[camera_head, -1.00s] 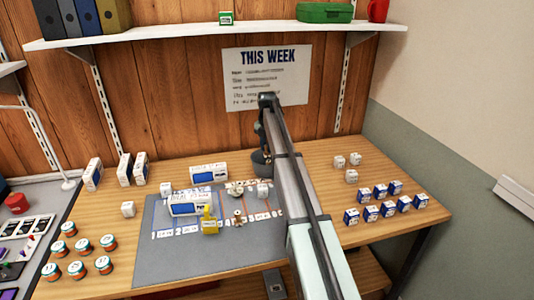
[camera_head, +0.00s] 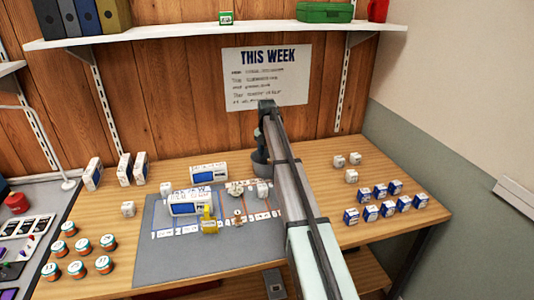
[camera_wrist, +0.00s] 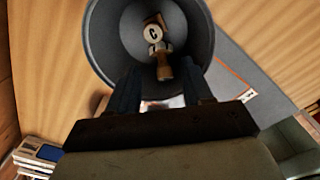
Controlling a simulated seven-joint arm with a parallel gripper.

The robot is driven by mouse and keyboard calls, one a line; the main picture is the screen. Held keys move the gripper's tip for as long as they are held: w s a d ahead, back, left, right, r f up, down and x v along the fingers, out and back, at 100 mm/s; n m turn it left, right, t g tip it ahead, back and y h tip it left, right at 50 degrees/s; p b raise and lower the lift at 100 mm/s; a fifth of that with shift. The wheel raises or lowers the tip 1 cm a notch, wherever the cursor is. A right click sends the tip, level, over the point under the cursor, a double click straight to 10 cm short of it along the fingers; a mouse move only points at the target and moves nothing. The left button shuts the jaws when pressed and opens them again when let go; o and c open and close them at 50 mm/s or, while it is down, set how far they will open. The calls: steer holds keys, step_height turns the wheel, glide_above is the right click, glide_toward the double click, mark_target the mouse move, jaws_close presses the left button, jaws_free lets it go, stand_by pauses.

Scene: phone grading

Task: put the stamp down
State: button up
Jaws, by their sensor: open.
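A wooden-handled stamp (camera_wrist: 162,67) stands in a dark grey cup (camera_wrist: 100,40); its round pale top bears a letter C. The cup also shows in the head view (camera_head: 261,165), at the back of the table beside the grey mat. My gripper (camera_wrist: 161,72) is over the cup, its two dark fingers apart, one on each side of the stamp's lower part as seen in the wrist view. I cannot tell whether a finger touches it. In the head view my gripper (camera_head: 263,142) is just above the cup, partly hidden by my arm.
The grey mat (camera_head: 160,255) holds a white-blue box (camera_head: 189,204), a yellow item (camera_head: 209,225) and small pieces. Several blue-white boxes (camera_head: 379,192) stand at the right. Several orange-and-teal jars (camera_head: 76,269) stand at the left. A shelf (camera_head: 180,33) runs above.

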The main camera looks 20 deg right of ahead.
step_height(320, 180, up, 12)
stand_by(0.7)
steer(key=shift+r, duration=0.1)
stand_by(6.7)
